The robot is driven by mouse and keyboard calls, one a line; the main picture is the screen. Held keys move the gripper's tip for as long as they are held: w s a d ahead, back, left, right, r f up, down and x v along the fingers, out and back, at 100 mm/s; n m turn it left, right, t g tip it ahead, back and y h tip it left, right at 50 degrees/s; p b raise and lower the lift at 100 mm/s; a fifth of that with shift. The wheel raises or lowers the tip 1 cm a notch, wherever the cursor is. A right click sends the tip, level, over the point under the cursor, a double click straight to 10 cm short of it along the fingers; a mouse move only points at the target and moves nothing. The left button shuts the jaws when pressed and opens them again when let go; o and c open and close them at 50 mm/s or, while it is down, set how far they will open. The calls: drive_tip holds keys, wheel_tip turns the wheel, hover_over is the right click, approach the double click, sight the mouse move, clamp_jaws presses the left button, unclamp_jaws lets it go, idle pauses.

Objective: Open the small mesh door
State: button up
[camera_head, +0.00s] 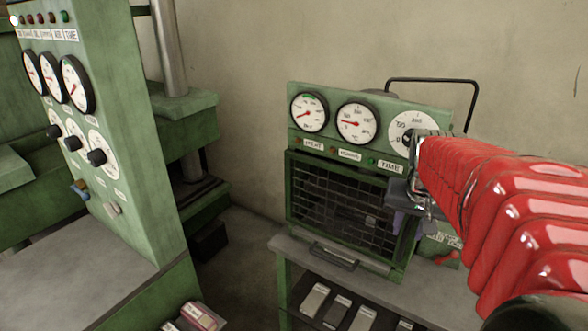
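The small mesh door (338,205) is a dark wire grille in a green frame on the front of a small green cabinet (300,143). It looks closed, flush with the front. A dark bar handle (333,257) runs along its lower edge. My gripper (398,224) is in front of the door's right side, at the end of my red-sleeved arm. The arm and gripper cover part of the cabinet's right side. The fingers are small and dark, and I cannot tell whether they touch the door or how far apart they are.
The cabinet has round gauges (308,112) above the door and stands on a grey-topped bench (290,246) with several small blocks on a shelf below. A tall green control panel (125,150) stands at the left. Floor shows between them. A wall is behind.

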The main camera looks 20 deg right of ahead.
sight(406, 235)
drive_tip(key=shift+x, duration=2.65)
drive_tip(key=shift+c, duration=0.2)
clamp_jaws()
